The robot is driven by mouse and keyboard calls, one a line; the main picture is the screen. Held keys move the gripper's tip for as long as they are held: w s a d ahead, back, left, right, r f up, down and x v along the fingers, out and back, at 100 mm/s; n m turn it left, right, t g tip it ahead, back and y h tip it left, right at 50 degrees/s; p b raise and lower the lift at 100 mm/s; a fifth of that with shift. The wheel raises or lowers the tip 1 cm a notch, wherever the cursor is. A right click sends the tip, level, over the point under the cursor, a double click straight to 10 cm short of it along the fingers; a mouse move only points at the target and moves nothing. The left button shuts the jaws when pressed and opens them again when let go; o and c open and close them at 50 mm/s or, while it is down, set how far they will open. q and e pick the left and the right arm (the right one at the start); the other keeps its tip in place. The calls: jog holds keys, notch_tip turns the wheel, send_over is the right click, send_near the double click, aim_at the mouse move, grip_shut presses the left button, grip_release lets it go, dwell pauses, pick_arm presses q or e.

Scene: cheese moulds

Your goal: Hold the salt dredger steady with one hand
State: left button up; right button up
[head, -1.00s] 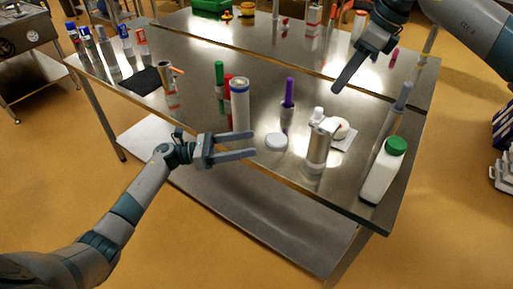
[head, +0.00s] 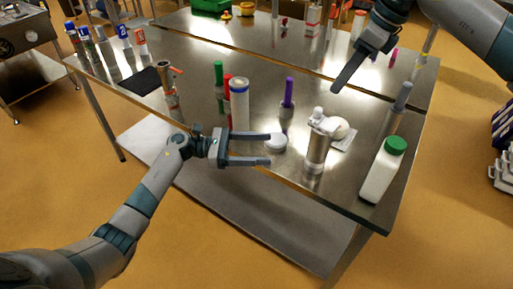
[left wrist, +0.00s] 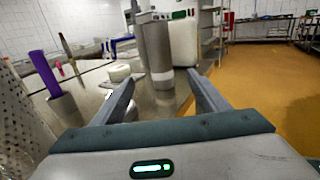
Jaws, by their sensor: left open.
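The salt dredger seems to be the upright metal cylinder (head: 317,150) near the front edge of the table in the head view; its top looks partly white, with a part sticking out. It also shows in the left wrist view (left wrist: 157,50), straight ahead and beyond the fingertips. My left gripper (head: 274,149) is open and empty, to the left of the cylinder and apart from it, its fingers pointing at it. Its fingers flank the cylinder in the left wrist view (left wrist: 162,82). My right gripper (head: 352,70) is raised above the table at upper right; one finger shows clearly.
A white round piece (head: 275,143) lies by my left fingertips. A purple-handled tool (head: 288,92) and a tall white cylinder (head: 239,108) stand behind. A green-capped white bottle (head: 382,172) stands right of the cylinder.

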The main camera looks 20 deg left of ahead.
aim_at(315, 149)
pick_arm(q)
jog(key=x, duration=1.6)
jog(key=shift+d, duration=0.15)
jog(key=c, duration=1.4)
pick_arm(e)
jog(key=shift+o, duration=0.5)
